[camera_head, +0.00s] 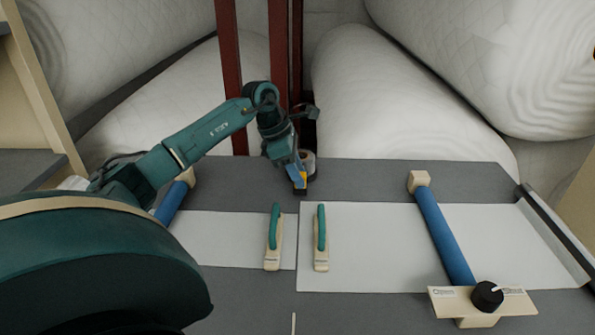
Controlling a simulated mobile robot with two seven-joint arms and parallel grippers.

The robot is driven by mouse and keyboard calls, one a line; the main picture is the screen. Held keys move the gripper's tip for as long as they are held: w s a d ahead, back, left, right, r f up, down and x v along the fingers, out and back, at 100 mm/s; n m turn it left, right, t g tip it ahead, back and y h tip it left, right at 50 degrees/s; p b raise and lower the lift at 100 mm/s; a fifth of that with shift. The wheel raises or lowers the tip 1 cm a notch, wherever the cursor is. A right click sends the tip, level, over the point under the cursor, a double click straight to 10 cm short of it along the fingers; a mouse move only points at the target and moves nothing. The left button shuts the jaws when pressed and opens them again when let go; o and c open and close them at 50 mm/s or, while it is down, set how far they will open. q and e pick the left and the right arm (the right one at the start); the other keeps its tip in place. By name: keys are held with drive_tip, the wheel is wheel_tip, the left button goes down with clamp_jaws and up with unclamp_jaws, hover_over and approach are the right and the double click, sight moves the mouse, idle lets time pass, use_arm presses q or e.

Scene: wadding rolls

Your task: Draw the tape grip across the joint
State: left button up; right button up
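Two white sheets lie on the grey table, a smaller left sheet (215,235) and a larger right sheet (375,250). The joint between them is a thin line running front to back. A pale tape roll (308,161) stands at the far end of this joint. My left gripper (300,183) points down just in front of the roll, above the far end of the joint. A small yellow and dark piece, perhaps the tape grip, shows at its fingertips. It is too small to tell whether the fingers are closed on it. My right gripper is out of view.
Two teal-handled wooden tools, left (273,240) and right (320,240), flank the joint. A blue roller (445,235) with a black knob (487,296) crosses the right sheet; another (170,203) is partly behind my arm. Dark red posts (279,50) and white wadding rolls (390,110) stand behind.

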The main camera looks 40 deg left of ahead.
use_arm(q)
drive_tip(key=shift+f, duration=0.15)
drive_tip(key=shift+c, duration=0.3)
clamp_jaws()
